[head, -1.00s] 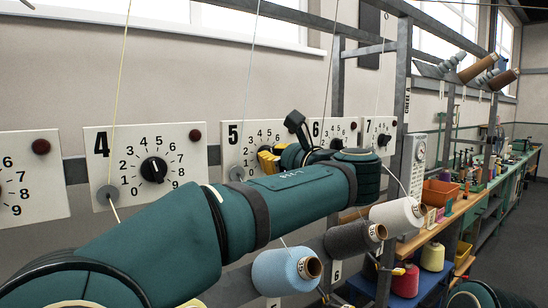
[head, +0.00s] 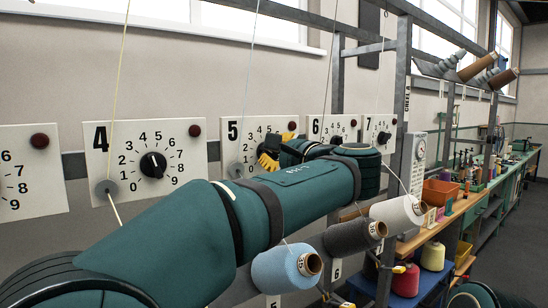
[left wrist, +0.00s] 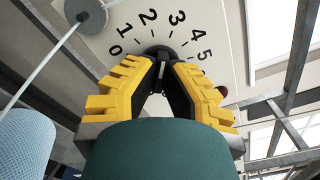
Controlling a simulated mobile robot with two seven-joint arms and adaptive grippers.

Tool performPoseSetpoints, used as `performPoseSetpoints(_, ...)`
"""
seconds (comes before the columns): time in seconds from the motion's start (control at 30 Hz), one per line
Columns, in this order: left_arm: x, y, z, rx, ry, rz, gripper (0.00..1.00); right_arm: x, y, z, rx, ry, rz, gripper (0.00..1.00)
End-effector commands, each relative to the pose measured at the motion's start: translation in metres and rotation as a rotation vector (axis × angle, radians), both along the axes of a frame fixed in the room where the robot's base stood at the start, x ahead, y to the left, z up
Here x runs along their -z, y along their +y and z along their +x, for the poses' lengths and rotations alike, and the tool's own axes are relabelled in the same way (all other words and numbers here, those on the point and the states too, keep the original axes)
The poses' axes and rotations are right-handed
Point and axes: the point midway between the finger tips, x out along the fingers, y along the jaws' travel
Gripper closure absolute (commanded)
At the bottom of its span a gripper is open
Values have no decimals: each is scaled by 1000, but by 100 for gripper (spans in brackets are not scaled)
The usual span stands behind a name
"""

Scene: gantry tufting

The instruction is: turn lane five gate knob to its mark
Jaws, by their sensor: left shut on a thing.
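The lane five plate (head: 231,168) is white, with a dial of numbers and a grey disc at its lower left. My left gripper (head: 271,153) has yellow-backed fingers and is at this dial, covering its middle in the head view. In the left wrist view the dial numbers 0 to 5 show on the plate (left wrist: 120,22). There my left gripper (left wrist: 161,68) is shut on the dark round lane five knob (left wrist: 158,51), whose pointer I cannot read. My right gripper is not in view.
The lane four plate (head: 105,140) with its black knob (head: 153,165) is to the left. Plates six (head: 317,128) and seven (head: 369,130) are to the right. A thread (head: 250,80) runs down to plate five.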

Motion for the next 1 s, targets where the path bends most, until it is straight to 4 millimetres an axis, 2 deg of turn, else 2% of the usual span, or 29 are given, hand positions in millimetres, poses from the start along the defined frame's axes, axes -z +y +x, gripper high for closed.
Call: performPoseSetpoints(1.0, 2, 1, 0, 0, -571, -780, 100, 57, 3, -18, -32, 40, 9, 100)
